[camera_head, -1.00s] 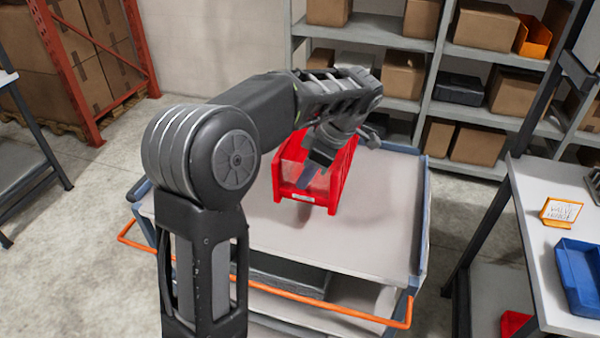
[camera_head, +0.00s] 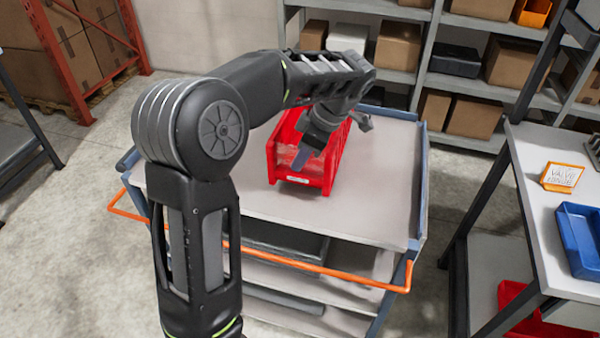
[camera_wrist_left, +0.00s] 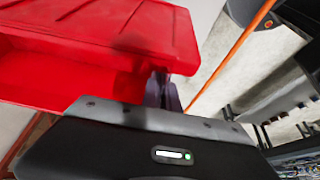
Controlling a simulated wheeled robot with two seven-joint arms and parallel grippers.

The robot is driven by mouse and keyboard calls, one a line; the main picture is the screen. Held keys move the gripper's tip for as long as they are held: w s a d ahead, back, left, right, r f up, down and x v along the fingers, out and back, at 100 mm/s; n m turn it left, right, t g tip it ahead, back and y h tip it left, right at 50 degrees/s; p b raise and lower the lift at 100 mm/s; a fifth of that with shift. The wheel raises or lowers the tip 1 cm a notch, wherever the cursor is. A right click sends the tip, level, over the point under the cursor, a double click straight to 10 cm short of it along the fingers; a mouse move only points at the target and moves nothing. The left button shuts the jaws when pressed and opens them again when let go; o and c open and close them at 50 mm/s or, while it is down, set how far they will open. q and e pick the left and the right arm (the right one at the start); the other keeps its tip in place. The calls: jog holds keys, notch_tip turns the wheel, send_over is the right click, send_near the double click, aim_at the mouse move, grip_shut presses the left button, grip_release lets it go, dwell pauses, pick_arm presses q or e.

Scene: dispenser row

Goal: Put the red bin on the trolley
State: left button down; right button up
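The red bin (camera_head: 320,165) is upright over the top shelf of the trolley (camera_head: 385,195), toward its back middle. It looks resting on the shelf or very close to it. My left gripper (camera_head: 301,158) reaches down at the bin's near end, with its fingers against a wall of the bin. In the left wrist view the red bin (camera_wrist_left: 110,35) fills the upper left, and the fingers of the left gripper (camera_wrist_left: 164,92) are close together at its edge. The wall between the fingers is partly hidden. My right gripper is not in view.
The trolley has an orange handle (camera_head: 270,258) in front and free shelf room right of the bin. At right a table (camera_head: 540,230) holds a blue bin (camera_head: 580,238) and an orange-framed sign (camera_head: 562,177). Shelving with cardboard boxes (camera_head: 398,45) stands behind.

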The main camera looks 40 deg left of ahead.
aim_at(301, 171)
pick_arm(q)
jog(key=shift+f, duration=1.85)
jog(key=shift+f, duration=0.2)
jog(key=c, duration=1.6)
grip_release()
jog(key=shift+c, duration=0.2)
jog(key=shift+r, duration=0.15)
